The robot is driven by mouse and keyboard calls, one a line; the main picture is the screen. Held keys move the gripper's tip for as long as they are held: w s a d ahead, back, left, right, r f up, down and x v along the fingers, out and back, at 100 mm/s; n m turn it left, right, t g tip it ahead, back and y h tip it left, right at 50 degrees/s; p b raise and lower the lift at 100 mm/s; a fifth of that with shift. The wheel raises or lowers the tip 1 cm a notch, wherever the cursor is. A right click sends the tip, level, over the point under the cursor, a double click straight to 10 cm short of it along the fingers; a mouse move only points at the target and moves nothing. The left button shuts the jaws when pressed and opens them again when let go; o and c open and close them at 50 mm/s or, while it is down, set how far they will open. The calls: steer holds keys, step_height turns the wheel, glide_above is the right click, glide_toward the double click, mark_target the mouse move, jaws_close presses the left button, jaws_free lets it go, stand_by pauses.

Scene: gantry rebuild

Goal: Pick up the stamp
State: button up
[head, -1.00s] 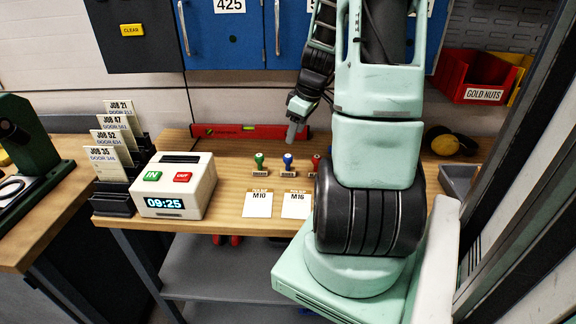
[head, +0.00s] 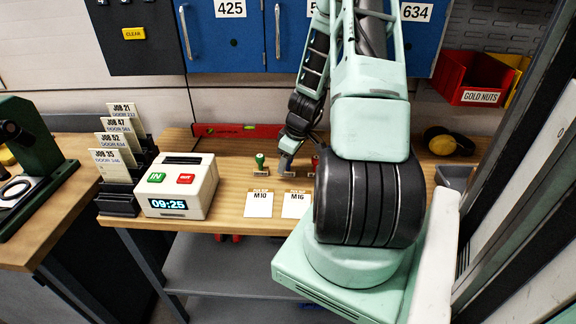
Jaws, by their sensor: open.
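My gripper (head: 286,162) is low over the wooden bench, pointing down at the middle stamp. The middle stamp's base (head: 289,174) shows just below my fingers; its blue handle is mostly hidden by them. A green-handled stamp (head: 260,162) stands upright to the left. A red-handled stamp (head: 315,163) stands to the right, partly covered by my arm. My gripper is open; I cannot tell whether the fingers touch the blue handle.
Cards M10 (head: 259,204) and M16 (head: 296,204) lie in front of the stamps. A time clock (head: 182,186) stands left, beside the job-card rack (head: 118,203). A red level (head: 237,131) lies behind. Yellow ear defenders (head: 443,144) are at the right.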

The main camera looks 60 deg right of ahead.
steer(key=shift+w+f, duration=0.1)
steer(key=shift+f, duration=0.25)
steer(key=c, duration=1.1)
steer(key=shift+r, duration=0.15)
